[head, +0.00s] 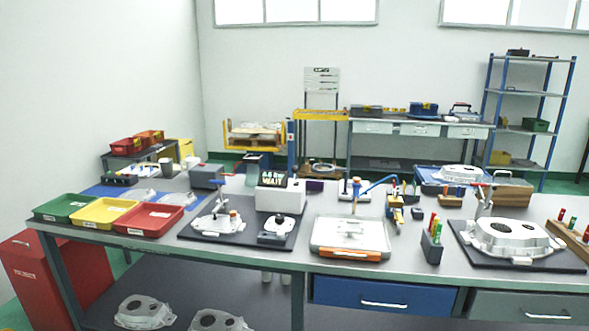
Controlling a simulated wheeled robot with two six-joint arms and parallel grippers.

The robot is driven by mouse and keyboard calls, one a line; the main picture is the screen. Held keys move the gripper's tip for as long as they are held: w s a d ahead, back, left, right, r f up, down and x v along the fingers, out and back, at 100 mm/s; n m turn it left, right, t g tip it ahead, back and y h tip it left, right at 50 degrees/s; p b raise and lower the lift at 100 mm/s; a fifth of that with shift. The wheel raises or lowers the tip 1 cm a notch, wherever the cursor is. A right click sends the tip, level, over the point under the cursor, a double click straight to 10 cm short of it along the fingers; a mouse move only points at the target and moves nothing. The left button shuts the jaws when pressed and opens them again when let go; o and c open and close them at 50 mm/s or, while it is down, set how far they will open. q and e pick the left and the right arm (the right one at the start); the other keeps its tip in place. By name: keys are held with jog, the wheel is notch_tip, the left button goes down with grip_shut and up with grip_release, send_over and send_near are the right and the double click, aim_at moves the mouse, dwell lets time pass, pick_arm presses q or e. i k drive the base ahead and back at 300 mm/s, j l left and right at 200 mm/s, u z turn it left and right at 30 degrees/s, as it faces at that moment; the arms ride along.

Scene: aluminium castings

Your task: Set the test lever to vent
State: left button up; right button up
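A white test unit (281,198) with a dark display (273,179) stands on the bench, and the display's lower line reads "WAIT". In front of it is a black plate (246,238) with a silver clamp fixture (217,222) and a small grey box with a dark round top (278,229). I cannot tell which part is the test lever or what position it has. A slanted blue bar (378,184) rises beside a white block right of the unit; its role is unclear. Neither of my grippers is in view.
Green (62,218), yellow (104,224) and red (150,232) trays line the left. A white tray (349,236) with an orange front edge sits mid-bench. A large casting (508,240) lies on a black mat at right, beside a dark holder with coloured pieces (432,248).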

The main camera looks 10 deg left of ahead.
aim_at(294, 169)
jog(key=i+j, duration=0.1)
jog(key=i, duration=1.35)
jog(key=j+u, duration=0.05)
jog(key=j, duration=0.05)
